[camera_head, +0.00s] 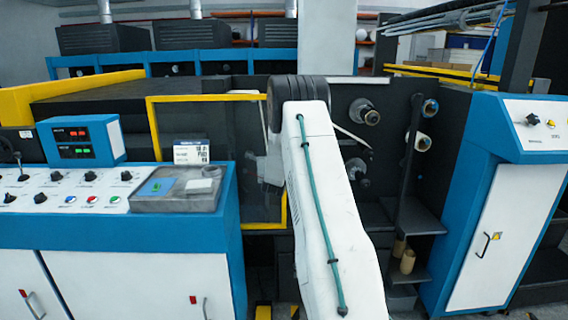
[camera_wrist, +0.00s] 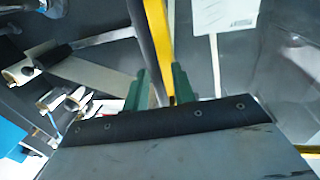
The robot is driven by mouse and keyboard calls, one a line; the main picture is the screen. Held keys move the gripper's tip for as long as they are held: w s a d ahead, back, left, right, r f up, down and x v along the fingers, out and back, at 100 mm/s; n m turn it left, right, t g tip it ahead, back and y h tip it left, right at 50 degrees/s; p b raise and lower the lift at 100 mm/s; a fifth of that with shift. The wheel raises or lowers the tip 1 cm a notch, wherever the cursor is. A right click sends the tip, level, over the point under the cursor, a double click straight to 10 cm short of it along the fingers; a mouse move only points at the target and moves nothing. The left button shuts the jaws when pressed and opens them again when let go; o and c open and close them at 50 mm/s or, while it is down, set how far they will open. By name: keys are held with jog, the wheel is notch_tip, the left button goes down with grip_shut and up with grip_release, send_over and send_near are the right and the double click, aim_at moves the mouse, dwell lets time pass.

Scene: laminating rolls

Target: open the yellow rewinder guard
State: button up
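The yellow rewinder guard (camera_head: 205,97) is a yellow-edged frame around a dark see-through panel, standing in front of the machine left of centre in the head view. My arm covers its right side. In the wrist view a yellow bar (camera_wrist: 156,40) of the guard runs down between the two green fingers of my gripper (camera_wrist: 160,90), beside a grey bar. The fingers stand apart, one on each side of the yellow bar. The bar lies closer to the right finger; whether it touches is unclear. In the head view my fingertips are hidden behind my arm.
A blue and white control console (camera_head: 110,240) with a grey tray (camera_head: 178,195) stands front left. A blue and white cabinet (camera_head: 505,200) stands at the right. Roller shafts (camera_head: 364,112) and a dark shelf post (camera_head: 408,170) are right of my arm.

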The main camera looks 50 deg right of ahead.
jog(key=shift+f, duration=0.1)
jog(key=v, duration=0.7)
jog(key=shift+s+a, duration=0.2)
jog(key=shift+a, duration=0.15)
dwell(0.4)
